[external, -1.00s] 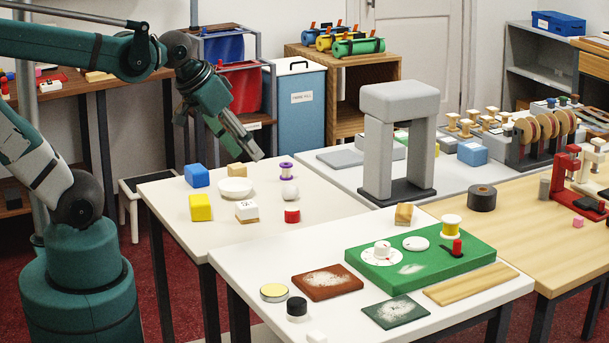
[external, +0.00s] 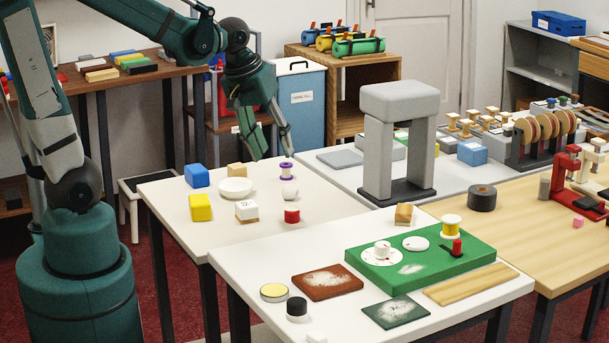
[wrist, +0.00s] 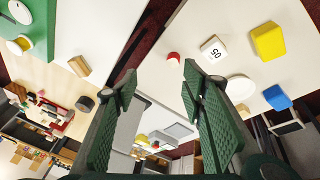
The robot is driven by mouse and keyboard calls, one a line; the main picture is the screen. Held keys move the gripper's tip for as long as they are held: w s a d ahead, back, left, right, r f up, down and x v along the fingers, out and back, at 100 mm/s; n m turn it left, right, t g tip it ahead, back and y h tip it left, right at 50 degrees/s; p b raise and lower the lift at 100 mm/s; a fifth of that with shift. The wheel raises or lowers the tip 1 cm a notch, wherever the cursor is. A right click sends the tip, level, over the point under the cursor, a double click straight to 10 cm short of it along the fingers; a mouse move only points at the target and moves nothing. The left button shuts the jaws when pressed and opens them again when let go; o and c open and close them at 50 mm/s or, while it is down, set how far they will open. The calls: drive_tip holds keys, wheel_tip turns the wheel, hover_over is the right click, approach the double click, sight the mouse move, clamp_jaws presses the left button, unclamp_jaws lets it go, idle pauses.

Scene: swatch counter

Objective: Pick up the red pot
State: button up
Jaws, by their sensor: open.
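The red pot (external: 292,216) is a small short cylinder with a pale band at its top edge, standing on the cream table toward its right side. In the wrist view it is a small red shape (wrist: 173,58) just beyond the fingertips, nearer the right-hand finger. My gripper (external: 274,155) hangs above the back of the cream table, behind the pot and higher than it. Its fingers are spread and hold nothing; the gap also shows in the wrist view (wrist: 160,78).
Near the pot stand a white ball (external: 290,191), a purple-and-white spool (external: 286,171), a white block (external: 247,209) and a white bowl (external: 235,187). Yellow (external: 201,207) and blue (external: 197,175) blocks stand farther left. A grey arch (external: 375,150) rises to the right.

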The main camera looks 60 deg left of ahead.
drive_tip(key=w+a+f+n+g+p, duration=0.2)
drive_tip(key=w+a+f+n+p, duration=0.1)
drive_tip(key=w+f+n, duration=0.15)
drive_tip(key=n+g+p, duration=0.2)
drive_tip(key=n, duration=0.2)
hover_over(292, 211)
drive_tip(key=shift+m, duration=0.25)
wheel_tip(292, 211, down, 7)
drive_tip(key=shift+r, duration=0.1)
drive_tip(key=shift+a+f, duration=0.15)
drive_tip(key=shift+f, duration=0.4)
drive_tip(key=shift+f, duration=0.1)
drive_tip(key=shift+f, duration=1.2)
drive_tip(key=shift+w+f+b, duration=0.1)
drive_tip(key=shift+f+b, duration=0.6)
drive_tip(key=shift+f, duration=1.9)
drive_tip(key=c, duration=1)
